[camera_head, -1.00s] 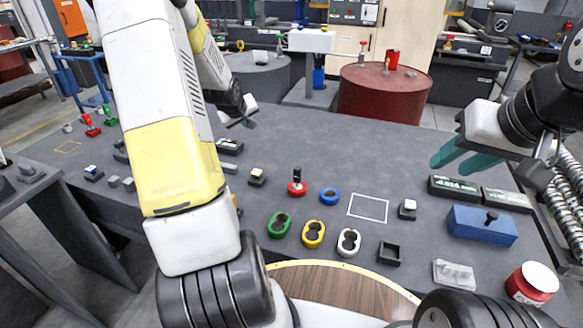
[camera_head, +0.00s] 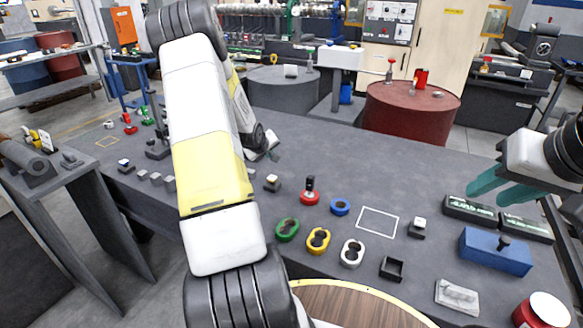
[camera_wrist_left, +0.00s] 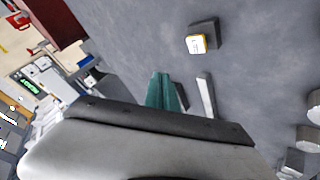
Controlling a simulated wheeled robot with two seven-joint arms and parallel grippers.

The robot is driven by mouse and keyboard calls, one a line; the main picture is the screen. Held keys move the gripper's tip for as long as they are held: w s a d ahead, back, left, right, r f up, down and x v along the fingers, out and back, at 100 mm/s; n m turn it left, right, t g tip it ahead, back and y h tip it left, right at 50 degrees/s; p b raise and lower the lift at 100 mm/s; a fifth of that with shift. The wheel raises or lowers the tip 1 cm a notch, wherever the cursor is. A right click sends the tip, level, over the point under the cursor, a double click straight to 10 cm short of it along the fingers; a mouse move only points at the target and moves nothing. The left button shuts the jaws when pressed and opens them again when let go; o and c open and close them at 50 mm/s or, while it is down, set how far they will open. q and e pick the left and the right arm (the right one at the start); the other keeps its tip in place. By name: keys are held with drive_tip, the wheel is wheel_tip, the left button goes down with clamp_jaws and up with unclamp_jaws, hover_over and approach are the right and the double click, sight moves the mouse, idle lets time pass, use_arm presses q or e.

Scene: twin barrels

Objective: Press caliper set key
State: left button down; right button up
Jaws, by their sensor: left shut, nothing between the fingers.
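A small dark block with a pale, yellow-edged key cap (camera_head: 272,183) stands on the grey table. A like key (camera_wrist_left: 197,43) shows in the left wrist view, beyond the fingertips. Similar capped blocks stand at the left (camera_head: 125,165) and right (camera_head: 418,227); I cannot tell from labels which is the caliper set key. My left gripper (camera_head: 270,150) is partly hidden behind its arm, above and behind the middle key, apart from it. Its teal fingers (camera_wrist_left: 164,92) are shut and empty. My right gripper (camera_head: 500,188) is open and empty at the right.
A pale bar (camera_wrist_left: 206,95) lies near the left fingers. Red (camera_head: 309,195) and blue (camera_head: 340,207) rings, a green holder (camera_head: 287,229) and a blue box (camera_head: 495,250) stand nearer and right. The table's back middle is clear.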

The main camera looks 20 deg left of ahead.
sight(271, 179)
use_arm(q)
wheel_tip(271, 179, down, 7)
drive_tip(key=shift+f, duration=0.15)
drive_tip(key=shift+f, duration=0.1)
idle(2.2)
drive_tip(key=shift+f, duration=0.3)
drive_tip(key=shift+f, duration=0.6)
idle(0.6)
drive_tip(key=shift+r, duration=1)
drive_tip(key=shift+r, duration=0.1)
drive_tip(key=shift+r, duration=2.4)
